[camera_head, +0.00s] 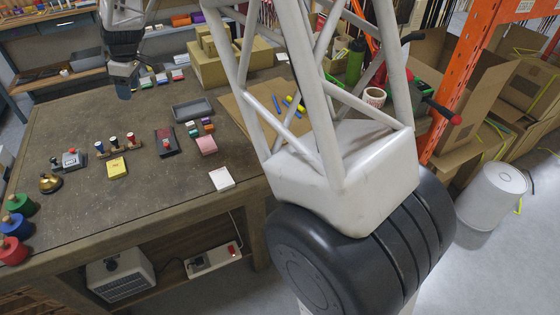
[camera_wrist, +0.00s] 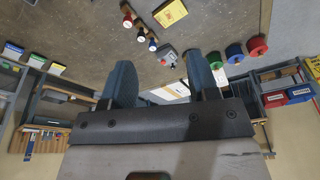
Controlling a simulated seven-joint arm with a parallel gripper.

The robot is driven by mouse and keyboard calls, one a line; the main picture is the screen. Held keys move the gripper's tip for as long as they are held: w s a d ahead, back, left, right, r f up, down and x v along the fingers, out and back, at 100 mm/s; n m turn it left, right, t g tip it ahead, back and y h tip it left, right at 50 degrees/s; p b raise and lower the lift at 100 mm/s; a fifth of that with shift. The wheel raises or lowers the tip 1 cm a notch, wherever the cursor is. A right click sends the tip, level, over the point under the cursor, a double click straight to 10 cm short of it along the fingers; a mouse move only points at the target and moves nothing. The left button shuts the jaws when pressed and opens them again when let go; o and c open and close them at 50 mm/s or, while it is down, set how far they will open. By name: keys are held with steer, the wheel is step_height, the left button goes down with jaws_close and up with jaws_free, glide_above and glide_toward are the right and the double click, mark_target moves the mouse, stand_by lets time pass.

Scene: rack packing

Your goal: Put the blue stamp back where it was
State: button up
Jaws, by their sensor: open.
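A small wooden stamp rack (camera_head: 120,147) lies on the workbench, with three knobbed stamps on it. The stamp at its left end looks blue (camera_head: 99,146); the middle one is dark and the right one (camera_head: 130,137) has a red top. The same row shows in the wrist view, with the bluish stamp (camera_wrist: 152,45) nearest my fingers; its exact seating is too small to tell. My gripper (camera_head: 124,92) is above the far part of the bench, beyond the rack. In the wrist view my gripper (camera_wrist: 160,82) has its two fingers wide apart and nothing between them.
A yellow pad (camera_head: 117,168), a grey device (camera_head: 72,159), a brass bell (camera_head: 50,183) and a dark red-centred pad (camera_head: 166,142) stand around the rack. A grey tray (camera_head: 193,109) is to the right. Coloured spools (camera_head: 14,227) stand at the left. The front middle of the bench is clear.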

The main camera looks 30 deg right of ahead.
steer(key=s+d+r+m+t+h, duration=0.1)
steer(key=s+d+r+m, duration=0.25)
steer(key=s+d, duration=0.65)
steer(key=s+d+r+m, duration=0.3)
steer(key=s+d+r, duration=0.2)
steer(key=s, duration=0.9)
steer(key=s+d+f+m, duration=0.1)
steer(key=s+d+m, duration=0.1)
steer(key=s, duration=0.6)
steer(key=s+d+f+m+h, duration=0.1)
steer(key=s+d, duration=0.3)
steer(key=s, duration=0.5)
steer(key=s+d+f+m, duration=0.2)
steer(key=s+d+m, duration=0.1)
steer(key=s, duration=0.6)
steer(key=shift+f+m+t, duration=0.3)
steer(key=shift+m+t, duration=0.1)
steer(key=shift+m, duration=0.15)
